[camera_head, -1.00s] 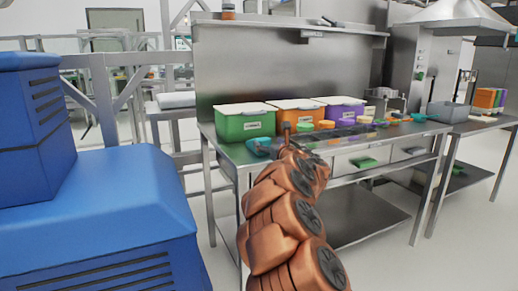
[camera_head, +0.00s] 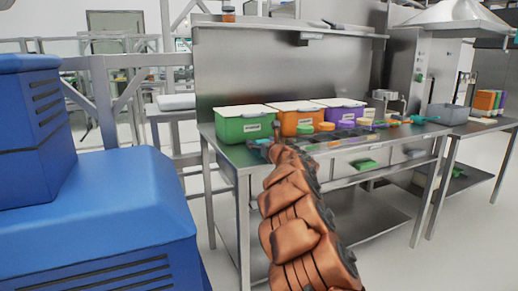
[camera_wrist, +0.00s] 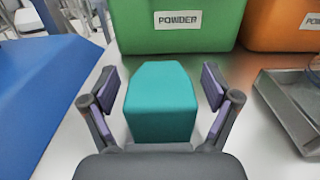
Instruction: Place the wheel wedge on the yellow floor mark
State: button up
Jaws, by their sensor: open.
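A teal block with a sloped top, which looks like the wheel wedge (camera_wrist: 160,105), stands on the metal table in the wrist view. My gripper (camera_wrist: 161,88) is open, with one dark finger on each side of the block. Gaps show between the fingers and its sides, so it is not clamped. In the head view my copper-coloured arm reaches over the table's left end; the gripper is small there and the block is mostly hidden. The yellow floor mark is not visible in either view.
A green bin labelled POWDER (camera_wrist: 180,32) stands right behind the block, with an orange bin (camera_wrist: 285,22) beside it. A grey metal tray (camera_wrist: 290,112) lies to the right. A large blue machine (camera_head: 95,205) fills the left of the head view.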

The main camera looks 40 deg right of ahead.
jog(key=shift+w+d, duration=0.2)
jog(key=shift+w, duration=0.35)
jog(key=shift+r, duration=0.1)
jog(key=c, duration=1.5)
jog(key=shift+r, duration=0.15)
